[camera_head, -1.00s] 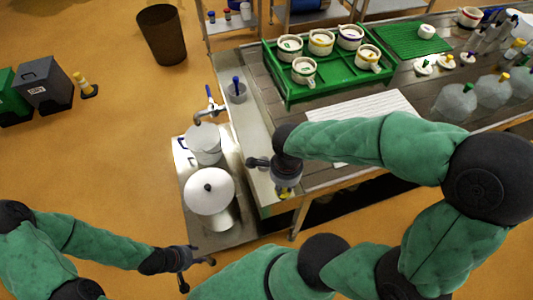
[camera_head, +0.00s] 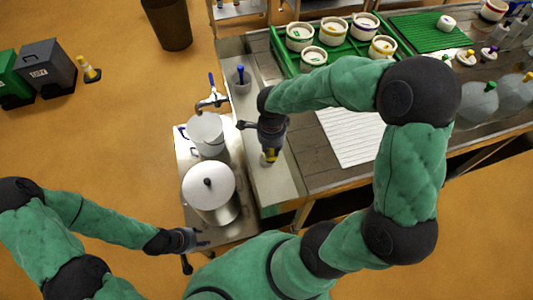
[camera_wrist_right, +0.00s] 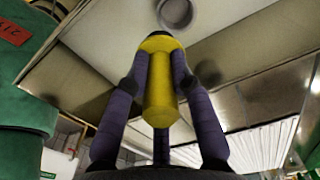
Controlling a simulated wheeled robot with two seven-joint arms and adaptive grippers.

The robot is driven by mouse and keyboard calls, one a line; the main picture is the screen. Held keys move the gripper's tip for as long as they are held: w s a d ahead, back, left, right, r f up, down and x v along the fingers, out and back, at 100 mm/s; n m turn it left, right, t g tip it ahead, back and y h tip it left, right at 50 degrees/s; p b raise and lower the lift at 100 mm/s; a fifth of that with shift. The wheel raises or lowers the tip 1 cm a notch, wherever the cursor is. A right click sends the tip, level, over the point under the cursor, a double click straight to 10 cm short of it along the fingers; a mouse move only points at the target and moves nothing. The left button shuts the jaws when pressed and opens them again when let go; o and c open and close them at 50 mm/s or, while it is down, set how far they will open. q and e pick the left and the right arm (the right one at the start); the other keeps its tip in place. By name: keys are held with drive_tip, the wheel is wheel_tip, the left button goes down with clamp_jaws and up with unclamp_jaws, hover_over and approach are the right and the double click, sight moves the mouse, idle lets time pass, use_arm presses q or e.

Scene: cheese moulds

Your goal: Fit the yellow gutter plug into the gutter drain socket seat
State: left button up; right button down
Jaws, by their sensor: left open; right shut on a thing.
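The yellow gutter plug (camera_head: 270,154) is held in my right gripper (camera_head: 269,150), above the pale gutter along the table's left end. In the right wrist view the plug (camera_wrist_right: 160,85) stands between the dark fingers of the gripper (camera_wrist_right: 160,75). A round grey ring, which looks like the drain socket seat (camera_wrist_right: 175,12), shows past the plug's far end, at the top edge. The plug looks apart from it; the exact gap cannot be told. In the head view the arm and gripper largely hide the seat. My left gripper (camera_head: 197,241) is open and empty, low near the steel stand.
The gutter (camera_head: 275,190) also holds a grey cup (camera_head: 240,84) with a blue-handled thing. A tap (camera_head: 211,103), a bucket (camera_head: 207,133) and a lidded pot (camera_head: 209,190) stand at left. The green tray (camera_head: 290,62) with moulds and a white ribbed mat (camera_head: 350,135) lie right.

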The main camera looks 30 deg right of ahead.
drive_tip(key=w+f+b, duration=0.1)
drive_tip(key=w+f, duration=0.2)
drive_tip(key=shift+f, duration=0.25)
drive_tip(key=shift+f+b, duration=0.45)
drive_tip(key=shift+f, duration=1.1)
drive_tip(key=shift+f, duration=0.1)
drive_tip(key=shift+f, duration=0.1)
drive_tip(key=c, duration=1.1)
unclamp_jaws()
drive_tip(key=shift+r, duration=0.35)
wheel_tip(320, 180, up, 12)
drive_tip(key=p, duration=0.3)
drive_tip(key=shift+f+p, duration=0.1)
drive_tip(key=shift+p, duration=0.25)
